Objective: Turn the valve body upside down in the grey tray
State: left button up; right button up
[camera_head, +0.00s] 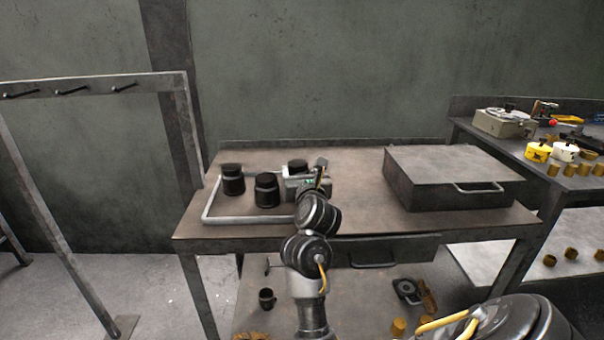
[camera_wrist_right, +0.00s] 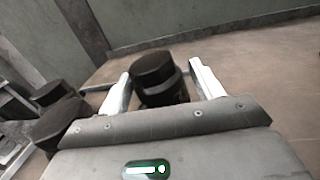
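Three black stepped, cylindrical valve bodies stand in the grey tray (camera_head: 208,213) at the left of the table. One (camera_head: 232,180) is at the left and one (camera_head: 267,190) at the front. The third (camera_head: 297,165) is partly hidden behind my right gripper (camera_head: 312,176). In the right wrist view a valve body (camera_wrist_right: 158,80) shows between the two pale fingers of the right gripper (camera_wrist_right: 160,72). The fingers are apart, with narrow gaps beside it; I cannot tell how deep it sits between them. My left gripper is out of view.
A grey metal box (camera_head: 455,178) with a handle stands on the right of the table (camera_head: 355,205). A second bench (camera_head: 540,165) with yellow parts is farther right. A rack (camera_head: 90,82) stands left. The table between tray and box is clear.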

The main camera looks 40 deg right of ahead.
jog(key=o, duration=0.3)
notch_tip(320, 180, up, 9)
jog(key=p, duration=0.8)
jog(key=shift+r+p, duration=0.15)
jog(key=shift+p, duration=0.15)
jog(key=s+a+r+n+y+p, duration=0.2)
jog(key=s+a+r+n+p, duration=0.1)
jog(key=a+n+p, duration=0.2)
jog(key=s+a+r+n+t+y+p, duration=0.1)
jog(key=s+a+r+n+y+p, duration=0.2)
jog(key=a+n+p, duration=0.3)
jog(key=s+a+r+n+t+y+p, duration=0.1)
jog(key=s+a+r+n+y+p, duration=0.2)
jog(key=a+p, duration=0.8)
jog(key=shift+s+r+n, duration=0.55)
jog(key=shift+r+n, duration=0.25)
jog(key=shift+n, duration=0.4)
